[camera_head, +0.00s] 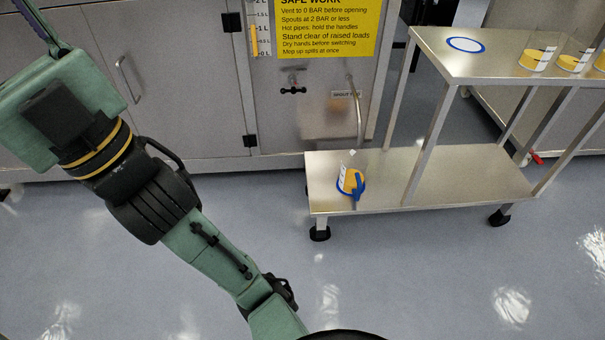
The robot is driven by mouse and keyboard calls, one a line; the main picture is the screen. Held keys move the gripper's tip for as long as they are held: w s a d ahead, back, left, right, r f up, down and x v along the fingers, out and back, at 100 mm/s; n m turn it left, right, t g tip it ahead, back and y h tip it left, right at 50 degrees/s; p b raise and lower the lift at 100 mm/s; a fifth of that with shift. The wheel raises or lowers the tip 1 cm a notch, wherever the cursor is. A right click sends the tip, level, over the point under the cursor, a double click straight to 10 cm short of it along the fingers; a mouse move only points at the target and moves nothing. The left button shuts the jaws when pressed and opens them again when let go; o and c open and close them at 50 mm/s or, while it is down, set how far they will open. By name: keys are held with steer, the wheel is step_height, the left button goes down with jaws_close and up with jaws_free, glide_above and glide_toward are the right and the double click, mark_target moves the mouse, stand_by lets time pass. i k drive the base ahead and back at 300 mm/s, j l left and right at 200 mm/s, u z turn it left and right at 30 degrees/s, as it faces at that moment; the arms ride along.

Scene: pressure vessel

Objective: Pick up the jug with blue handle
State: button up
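The jug with the blue handle (345,187) stands on the lower shelf of the steel cart, near its left front corner. It has a yellow-orange top, a blue rim and a white tag. The blue handle is on its near right side, facing me. My arm rises from the bottom middle to the upper left and runs out of the frame there. My gripper is not in view, so its state and hold do not show. The arm is well left of the jug and not touching it.
The cart (460,178) has an upper shelf (505,62) above the lower shelf's right part, and thin legs right of the jug. A blue ring mark (466,45) and several yellow containers (533,60) are up there. A spout pipe (357,110) hangs behind the jug. Floor in front is clear.

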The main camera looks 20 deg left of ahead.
mark_target(354, 168)
steer(key=u, duration=0.4)
steer(key=l+u, duration=0.15)
steer(key=u, duration=0.6)
steer(key=l+u, duration=0.15)
steer(key=u, duration=0.25)
steer(key=l+u, duration=0.6)
steer(key=u, duration=0.15)
steer(key=k+l+u, duration=0.15)
steer(key=u, duration=0.25)
steer(key=k+l+u, duration=0.75)
steer(key=l, duration=0.15)
steer(key=k+l+u, duration=0.1)
steer(key=k+l, duration=0.2)
steer(key=k+l+u, duration=0.1)
steer(key=k+l, duration=0.15)
steer(key=k, duration=0.25)
steer(key=k+l, duration=0.6)
steer(key=i+l, duration=0.1)
steer(key=l, duration=0.4)
